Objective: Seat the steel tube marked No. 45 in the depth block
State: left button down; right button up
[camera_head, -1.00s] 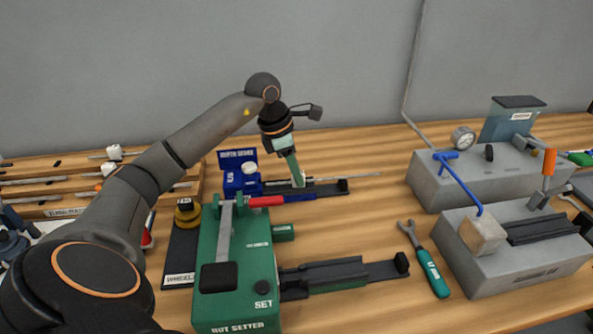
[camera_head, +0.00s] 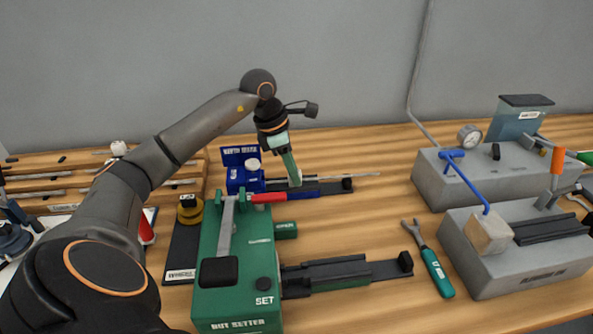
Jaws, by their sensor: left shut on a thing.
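The blue depth block (camera_head: 237,178) stands behind the green setter, with a dark and blue channel running right from it to a black end stop. A thin steel tube (camera_head: 358,175) lies along this channel, and its right end sticks out past the stop. Its number is too small to read. My left gripper (camera_head: 295,181) points down over the channel, shut on the tube just right of the block. The fingers hide the tube's grip point, and I cannot tell how far its left end reaches into the block. My right gripper is out of view.
The green setter (camera_head: 240,285) with a red-handled lever stands in front of the block. A rack (camera_head: 40,185) with several tubes is at left. A teal-handled wrench (camera_head: 434,270) lies right of centre. Grey fixtures (camera_head: 470,180) stand at right.

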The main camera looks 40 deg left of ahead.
aim_at(281, 180)
pick_arm(q)
jog(key=shift+s+a, duration=0.1)
jog(key=shift+s+a+f, duration=0.1)
jog(key=shift+s+a, duration=0.2)
jog(key=shift+a, duration=0.05)
jog(key=shift+s+a+b, duration=0.75)
jog(key=shift+s+b, duration=0.2)
jog(key=shift+b, duration=0.15)
dwell(0.6)
jog(key=shift+c, duration=1.5)
grip_release()
